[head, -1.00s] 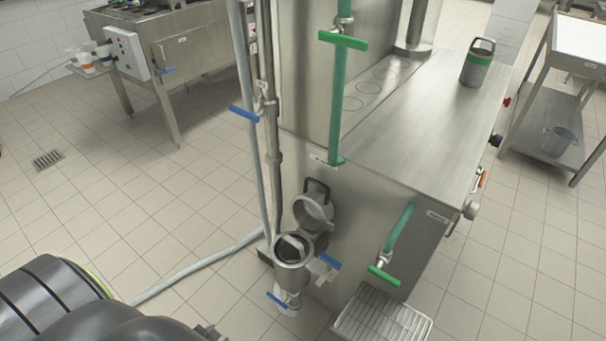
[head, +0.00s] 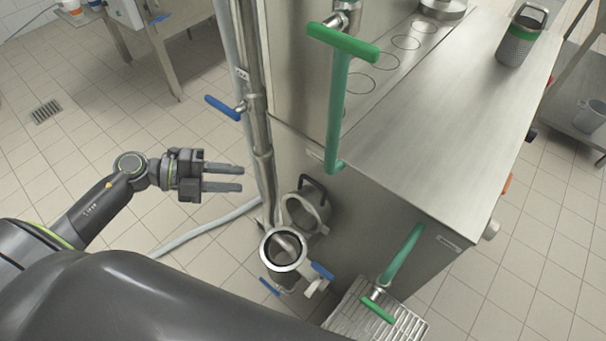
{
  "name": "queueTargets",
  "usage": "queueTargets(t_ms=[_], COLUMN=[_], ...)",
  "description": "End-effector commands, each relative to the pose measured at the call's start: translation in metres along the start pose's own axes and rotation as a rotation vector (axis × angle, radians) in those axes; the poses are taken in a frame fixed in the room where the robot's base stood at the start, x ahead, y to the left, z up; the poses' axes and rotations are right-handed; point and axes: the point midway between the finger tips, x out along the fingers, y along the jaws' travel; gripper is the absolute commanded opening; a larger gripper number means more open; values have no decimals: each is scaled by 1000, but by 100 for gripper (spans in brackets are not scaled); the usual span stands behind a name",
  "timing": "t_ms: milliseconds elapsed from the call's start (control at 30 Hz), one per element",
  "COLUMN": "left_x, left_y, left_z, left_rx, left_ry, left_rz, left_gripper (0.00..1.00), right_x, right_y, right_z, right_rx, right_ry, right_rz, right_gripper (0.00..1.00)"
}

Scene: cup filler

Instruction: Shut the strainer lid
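The strainer (head: 284,250) is a round metal cup on the lower front of the steel machine, its mouth open to view. Its lid (head: 303,211) is swung up and back behind the mouth, leaning near the machine wall, with a dark handle (head: 316,188) on it. My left gripper (head: 242,178) is to the left of the lid, apart from it. Its two fingers point right with a gap between them, open and empty. My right gripper is not in view.
A pipe with a blue valve handle (head: 223,107) rises between my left gripper and the machine. A blue handle (head: 323,271) sits right of the strainer. A grey hose (head: 205,226) crosses the floor.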

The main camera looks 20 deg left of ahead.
Motion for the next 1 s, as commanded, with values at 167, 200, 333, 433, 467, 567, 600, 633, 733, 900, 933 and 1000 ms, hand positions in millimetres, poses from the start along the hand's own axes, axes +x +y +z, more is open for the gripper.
queueTargets(t_ms=[167, 200, 333, 433, 467, 567, 600, 633, 733, 900, 933, 1000], left_x=[22, 28, 47, 62, 67, 82, 89, 94, 110, 137, 142, 150], left_y=[-3, -3, -3, -3, -3, -3, -3, -3, -3, -3, -3, -2], left_z=[0, 0, 0, 0, 1, 0, 0, 1, 0, 0, 0, 1], left_rx=[-2, -4, -4, -4, -4, -6, -6, -6, -7, -5, -5, -6], left_ry=[0, -1, -1, -2, -2, -1, -2, -2, -1, -2, -2, -3], left_rz=[-8, -9, -10, -10, -11, -9, -10, -10, -9, -8, -8, -7], left_gripper=[33, 33, 33, 33, 33, 33, 33, 33, 33, 33, 33, 33], right_x=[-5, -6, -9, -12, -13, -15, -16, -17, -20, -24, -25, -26], right_y=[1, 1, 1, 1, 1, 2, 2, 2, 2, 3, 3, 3], right_z=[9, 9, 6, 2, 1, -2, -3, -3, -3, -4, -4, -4], right_rx=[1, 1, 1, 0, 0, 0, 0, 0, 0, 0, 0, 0], right_ry=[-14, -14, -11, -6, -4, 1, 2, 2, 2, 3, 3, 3], right_rz=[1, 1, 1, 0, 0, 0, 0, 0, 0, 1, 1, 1], right_gripper=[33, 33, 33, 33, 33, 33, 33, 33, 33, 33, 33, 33])
